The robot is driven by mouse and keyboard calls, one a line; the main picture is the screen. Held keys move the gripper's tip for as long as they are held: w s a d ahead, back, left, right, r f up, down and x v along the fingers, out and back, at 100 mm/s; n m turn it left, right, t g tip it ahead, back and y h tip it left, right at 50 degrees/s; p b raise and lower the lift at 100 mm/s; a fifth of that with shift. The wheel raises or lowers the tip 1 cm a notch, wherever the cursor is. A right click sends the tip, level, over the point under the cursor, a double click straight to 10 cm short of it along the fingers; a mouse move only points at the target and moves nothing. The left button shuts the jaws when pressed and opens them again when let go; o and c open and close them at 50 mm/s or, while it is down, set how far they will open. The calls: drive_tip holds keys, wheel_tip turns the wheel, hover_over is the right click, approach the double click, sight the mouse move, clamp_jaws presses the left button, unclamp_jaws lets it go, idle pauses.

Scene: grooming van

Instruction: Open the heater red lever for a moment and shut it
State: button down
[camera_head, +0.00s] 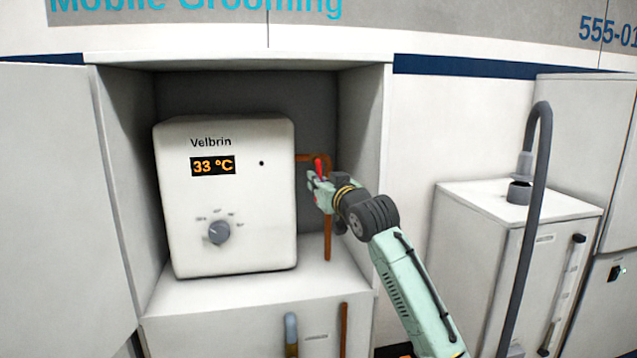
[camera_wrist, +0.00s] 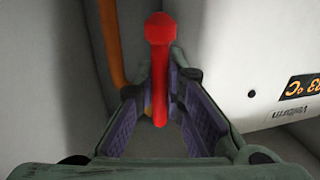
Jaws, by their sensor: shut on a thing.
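The red lever (camera_head: 319,164) sits on the copper pipe at the right side of the white heater (camera_head: 225,258). My gripper (camera_head: 314,179) reaches into the cabinet from the right. The heater display (camera_head: 213,166) reads 33 °C. The valve under the lever is mostly hidden by my gripper.
The copper pipe (camera_head: 328,240) runs down beside the heater. The cabinet's right wall (camera_head: 370,130) stands close to my arm. A grey knob (camera_head: 219,232) is on the heater's front. A white cabinet (camera_head: 500,240) with a grey hose (camera_head: 527,220) stands at the right.

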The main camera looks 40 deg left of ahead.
drive_tip(key=p, duration=0.2)
drive_tip(key=r+g+h+p, duration=0.1)
drive_tip(key=p, duration=0.2)
drive_tip(key=shift+s+d+r+h, duration=0.15)
drive_tip(key=shift+s+d+h, duration=0.05)
drive_tip(key=shift+d+h, duration=0.1)
drive_tip(key=shift+s+d+r+m+g+h+p, duration=0.35)
drive_tip(key=shift+g+h+p, duration=0.85)
drive_tip(key=shift+p, duration=1.35)
drive_tip(key=shift+s+d+r+m+g+h+p, duration=0.35)
drive_tip(key=shift+g+h+p, duration=0.45)
drive_tip(key=shift+h+p, duration=1.3)
drive_tip(key=shift+s+d+r+m+g+h+p, duration=0.3)
drive_tip(key=shift+g+h+p, duration=0.65)
drive_tip(key=shift+p, duration=2.1)
drive_tip(key=shift+w+r, duration=0.1)
drive_tip(key=c, duration=1.7)
unclamp_jaws()
drive_tip(key=shift+o, duration=0.2)
